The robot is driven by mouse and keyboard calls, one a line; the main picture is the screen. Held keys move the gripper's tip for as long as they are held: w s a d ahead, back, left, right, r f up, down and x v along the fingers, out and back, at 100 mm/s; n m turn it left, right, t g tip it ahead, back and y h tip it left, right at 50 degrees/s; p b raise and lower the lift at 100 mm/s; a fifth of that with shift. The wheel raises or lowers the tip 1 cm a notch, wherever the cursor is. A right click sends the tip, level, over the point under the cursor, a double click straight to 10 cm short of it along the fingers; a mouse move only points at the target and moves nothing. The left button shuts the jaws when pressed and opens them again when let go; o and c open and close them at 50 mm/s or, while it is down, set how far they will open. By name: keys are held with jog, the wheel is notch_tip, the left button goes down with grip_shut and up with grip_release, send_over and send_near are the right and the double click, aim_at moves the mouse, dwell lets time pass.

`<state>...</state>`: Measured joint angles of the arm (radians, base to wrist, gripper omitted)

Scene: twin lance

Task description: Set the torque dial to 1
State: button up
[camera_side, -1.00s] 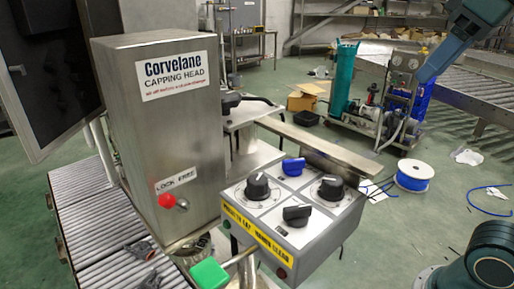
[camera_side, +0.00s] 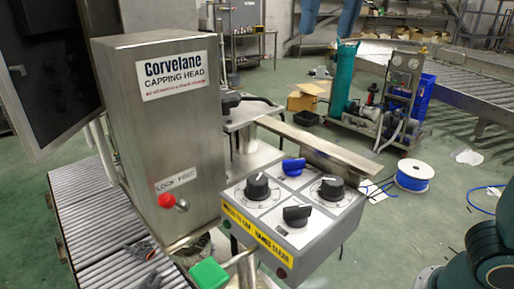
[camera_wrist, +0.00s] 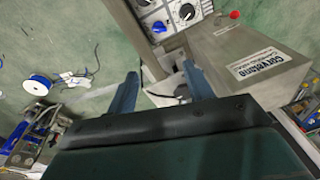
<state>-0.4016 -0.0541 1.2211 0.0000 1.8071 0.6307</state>
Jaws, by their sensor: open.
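The control box (camera_side: 268,212) has several knobs on its sloped top. Two round black dials with white pointer lines and printed scales sit at left (camera_side: 257,187) and right (camera_side: 330,188). A black knob (camera_side: 296,214) sits in front and a blue knob (camera_side: 293,165) behind. I cannot read which dial is torque or its numbers. In the wrist view a black dial (camera_wrist: 187,12) and the blue knob (camera_wrist: 158,27) show at the top, with the panel partly cut off. My gripper (camera_wrist: 161,70) is open and empty, well apart from the box; its blue fingers show at the side view's top edge.
The steel capping head (camera_side: 165,120) with a red knob (camera_side: 166,200) stands left of the control box. A green block (camera_side: 208,274) is in front. A metal rail (camera_side: 320,143) runs behind the box. The floor to the right is open around a blue cable spool (camera_side: 413,176).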

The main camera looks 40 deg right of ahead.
jog(key=w+a+f+m+g, duration=0.1)
jog(key=w+a+f, duration=0.15)
jog(key=a, duration=0.55)
send_over(258, 179)
jog(key=shift+g+h, duration=0.4)
jog(key=shift+f, duration=2.5)
jog(key=shift+f, duration=0.15)
jog(key=shift+f, duration=6.75)
jog(key=c, duration=1)
